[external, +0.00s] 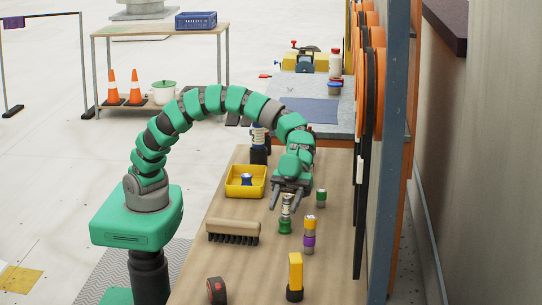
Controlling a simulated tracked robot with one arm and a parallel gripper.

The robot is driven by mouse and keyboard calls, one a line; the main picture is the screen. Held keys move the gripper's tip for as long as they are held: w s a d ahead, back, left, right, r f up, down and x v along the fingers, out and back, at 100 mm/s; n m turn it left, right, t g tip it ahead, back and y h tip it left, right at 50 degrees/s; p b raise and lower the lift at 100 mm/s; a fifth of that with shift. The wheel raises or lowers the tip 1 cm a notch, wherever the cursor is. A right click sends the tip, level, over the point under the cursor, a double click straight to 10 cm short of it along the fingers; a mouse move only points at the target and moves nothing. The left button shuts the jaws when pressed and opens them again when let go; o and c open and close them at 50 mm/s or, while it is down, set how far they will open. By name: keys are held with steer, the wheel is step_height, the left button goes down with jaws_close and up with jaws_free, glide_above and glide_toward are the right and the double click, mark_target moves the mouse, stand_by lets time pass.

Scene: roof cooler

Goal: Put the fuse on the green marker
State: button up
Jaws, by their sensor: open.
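My gripper (287,206) is open and points down over the wooden bench. Its two fingers lie left and right of the top of a slim upright piece (286,213) with a silvery ribbed body and a green lower part (285,227). I cannot tell whether the fingers touch it, or whether the green part is separate. Which piece is the fuse, and which the green marker, I cannot tell for sure.
A yellow bin (233,190) with a blue item stands behind left. A brush (233,237) lies in front of it. A yellow block on a black base (295,272) and a tape measure (216,290) stand nearer. A blue-grey post (388,200) and orange-rimmed discs flank the right.

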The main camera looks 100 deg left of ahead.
steer(key=p+v, duration=0.1)
steer(key=v, duration=1)
steer(key=shift+f, duration=0.1)
steer(key=a+r+n+t+y, duration=0.3)
steer(key=a+r+n+t, duration=0.25)
steer(key=a+r, duration=0.35)
steer(key=a+r+n+t+y, duration=0.3)
steer(key=a+r+n+t, duration=0.25)
steer(key=r, duration=0.55)
steer(key=s+a+r+n+t+y, duration=0.3)
steer(key=s+a+r+n, duration=0.1)
steer(key=a+r, duration=0.3)
steer(key=s+a+r+n+t+y, duration=0.4)
steer(key=s+a+r, duration=0.3)
steer(key=r, duration=0.3)
steer(key=shift+a+r+n, duration=0.15)
steer(key=shift+r+n, duration=0.2)
steer(key=shift+n, duration=0.25)
